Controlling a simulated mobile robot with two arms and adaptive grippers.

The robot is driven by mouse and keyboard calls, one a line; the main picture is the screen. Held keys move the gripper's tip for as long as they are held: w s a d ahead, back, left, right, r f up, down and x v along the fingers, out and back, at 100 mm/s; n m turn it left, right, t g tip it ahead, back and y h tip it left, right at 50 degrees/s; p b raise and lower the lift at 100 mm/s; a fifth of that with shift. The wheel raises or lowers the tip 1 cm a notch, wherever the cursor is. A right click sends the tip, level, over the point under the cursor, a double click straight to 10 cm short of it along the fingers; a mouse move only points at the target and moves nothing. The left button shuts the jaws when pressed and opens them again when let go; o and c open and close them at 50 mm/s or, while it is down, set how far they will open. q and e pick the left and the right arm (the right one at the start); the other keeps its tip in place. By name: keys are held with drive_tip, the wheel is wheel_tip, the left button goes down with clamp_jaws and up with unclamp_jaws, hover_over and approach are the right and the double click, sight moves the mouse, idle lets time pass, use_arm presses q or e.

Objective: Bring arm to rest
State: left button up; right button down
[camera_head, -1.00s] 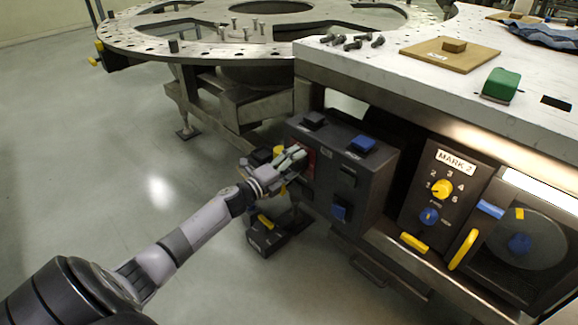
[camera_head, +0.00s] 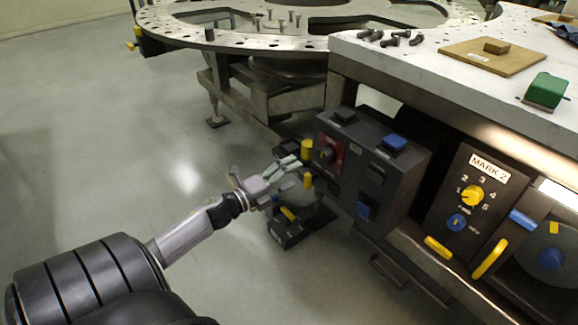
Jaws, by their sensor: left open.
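My left gripper (camera_head: 296,172) is open and empty at the end of my left arm, which comes in from the lower left. It is in front of and a little left of the dark control box (camera_head: 398,160), beside its red panel with a dark knob (camera_head: 327,154). A small gap seems to show between its fingers and the box. My right gripper is not in view.
A white worktop (camera_head: 420,60) with bolts (camera_head: 390,38) and a wooden board (camera_head: 492,58) stands above the box. A round turret plate (camera_head: 200,39) is behind. A MARK 2 panel (camera_head: 468,200) is to the right. A dark pedal-like unit (camera_head: 289,232) sits below. Open floor lies left.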

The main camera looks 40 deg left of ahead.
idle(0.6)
